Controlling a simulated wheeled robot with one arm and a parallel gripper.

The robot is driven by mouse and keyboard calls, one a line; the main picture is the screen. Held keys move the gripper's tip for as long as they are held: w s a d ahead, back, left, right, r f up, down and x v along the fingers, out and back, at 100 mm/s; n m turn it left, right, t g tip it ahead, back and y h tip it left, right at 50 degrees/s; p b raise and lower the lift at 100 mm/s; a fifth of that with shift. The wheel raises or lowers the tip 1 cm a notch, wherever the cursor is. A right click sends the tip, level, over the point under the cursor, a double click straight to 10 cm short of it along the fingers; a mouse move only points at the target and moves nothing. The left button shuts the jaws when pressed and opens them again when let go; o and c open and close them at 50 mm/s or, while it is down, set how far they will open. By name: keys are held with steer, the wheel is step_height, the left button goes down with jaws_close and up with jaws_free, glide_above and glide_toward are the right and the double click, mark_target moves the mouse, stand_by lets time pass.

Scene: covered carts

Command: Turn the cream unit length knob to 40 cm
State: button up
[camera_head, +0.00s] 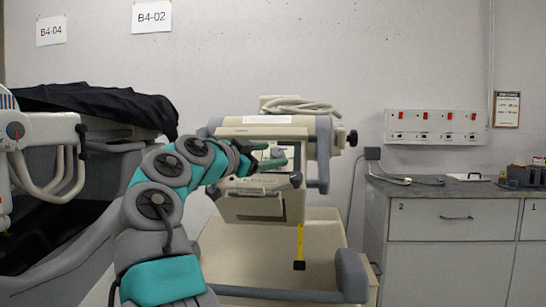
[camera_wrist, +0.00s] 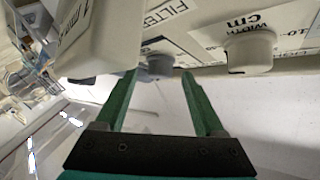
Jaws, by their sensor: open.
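The cream unit (camera_head: 265,131) stands in the middle of the head view on a cream cart, its front panel partly hidden by my arm. My gripper (camera_head: 280,160) is at that panel. In the wrist view my gripper (camera_wrist: 159,76) is open, with a small grey knob (camera_wrist: 158,60) just beyond and between its fingertips; I cannot tell if they touch. A cream knob (camera_wrist: 252,52) by a "WIDTH cm" label is to the right, apart from the fingers. A large cream part (camera_wrist: 108,38) is close at the left; a length label or its setting cannot be read.
A black side knob (camera_head: 352,138) sticks out at the unit's right. A dark covered cart (camera_head: 100,105) stands left, close to my arm. A grey cabinet (camera_head: 440,220) is at the right, below a wall panel with red switches (camera_head: 434,126). A yellow strip (camera_head: 300,240) hangs below the unit.

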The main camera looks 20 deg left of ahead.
steer(key=shift+v, duration=2.95)
